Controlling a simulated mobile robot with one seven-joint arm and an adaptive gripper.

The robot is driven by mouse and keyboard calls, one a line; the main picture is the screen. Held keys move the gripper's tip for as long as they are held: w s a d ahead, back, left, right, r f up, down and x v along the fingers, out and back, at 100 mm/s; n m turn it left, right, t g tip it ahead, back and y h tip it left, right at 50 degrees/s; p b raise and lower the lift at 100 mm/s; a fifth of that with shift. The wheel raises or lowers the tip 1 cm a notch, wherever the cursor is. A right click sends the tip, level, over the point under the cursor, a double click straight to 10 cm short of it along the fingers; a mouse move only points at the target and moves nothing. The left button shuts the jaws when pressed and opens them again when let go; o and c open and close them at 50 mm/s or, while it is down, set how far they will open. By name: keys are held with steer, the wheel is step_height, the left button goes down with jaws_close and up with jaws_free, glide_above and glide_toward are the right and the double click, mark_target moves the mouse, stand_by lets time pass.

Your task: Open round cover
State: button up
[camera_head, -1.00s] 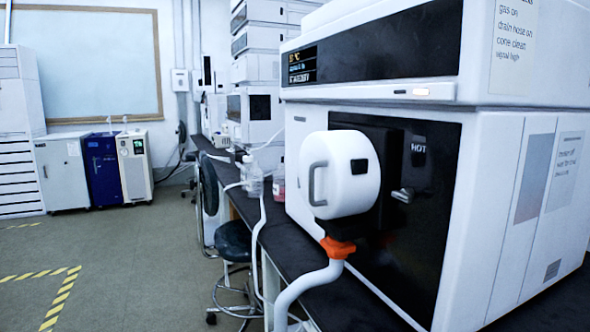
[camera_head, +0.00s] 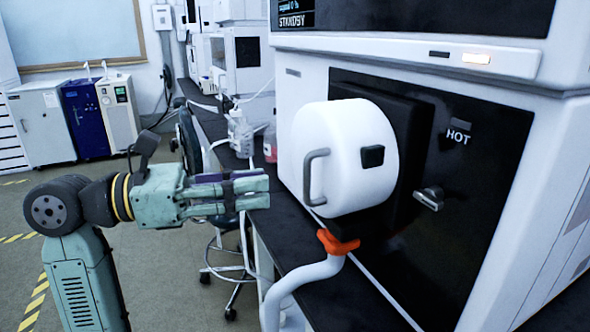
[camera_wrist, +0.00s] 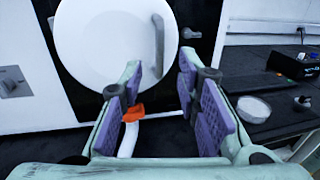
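The round cover (camera_head: 345,160) is a thick white disc on the black front panel of the instrument, and it looks shut. Its grey bar handle (camera_head: 315,177) is on its left side in the head view. The wrist view shows the cover (camera_wrist: 105,40) face-on, with the handle (camera_wrist: 158,45) at its right edge. My gripper (camera_head: 268,191) is to the left of the cover, pointing at it, apart from the handle. In the wrist view my gripper (camera_wrist: 160,80) has its purple-padded fingers spread, with nothing between them.
An orange clamp (camera_head: 337,242) and white hose hang below the cover. A grey latch (camera_head: 430,198) is to its right, near a HOT label. A stool (camera_head: 222,220) is beside the bench. The floor at left is open.

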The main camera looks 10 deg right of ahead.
mark_target(326, 160)
steer(key=d+p, duration=0.1)
steer(key=d, duration=0.6)
steer(key=shift+d+p, duration=0.15)
steer(key=shift+p, duration=0.15)
steer(key=shift+c, duration=0.5)
jaws_close()
